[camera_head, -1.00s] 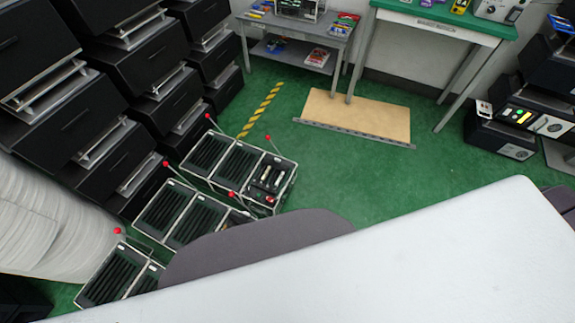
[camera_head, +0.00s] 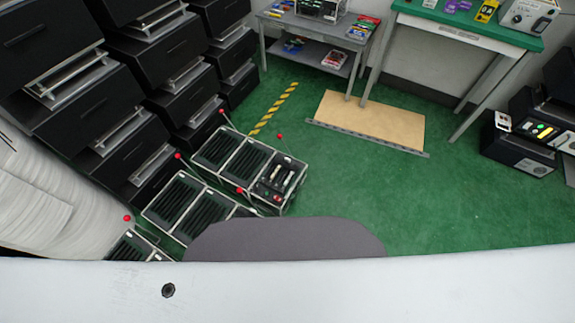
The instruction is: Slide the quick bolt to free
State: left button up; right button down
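Lever fixtures stand on the green floor at left centre: a back frame (camera_head: 232,157) with dark slatted panels, a middle frame (camera_head: 188,203) and a front frame (camera_head: 136,246) partly hidden. Thin rods with red ball knobs rise from them, such as the red knob (camera_head: 222,111) at the back and the red knob (camera_head: 127,218) in front. The back frame's right end holds a panel of small parts (camera_head: 277,181), too small to tell apart. I cannot make out which part is the quick bolt. Neither of my grippers shows.
Black drawer units (camera_head: 60,85) stand along the left. A grey table (camera_head: 310,25) and a green-topped table (camera_head: 455,25) stand at the back, with a tan board (camera_head: 370,120) on the floor before them. Black devices (camera_head: 530,130) are at right. The green floor at centre right is clear.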

aim_at(288, 161)
jog(key=i+l+u, duration=0.25)
jog(key=l+u, duration=0.25)
jog(key=l, duration=0.2)
jog(key=i+l+u, duration=0.25)
jog(key=l, duration=0.2)
jog(key=l+u, duration=0.25)
jog(key=l, duration=0.15)
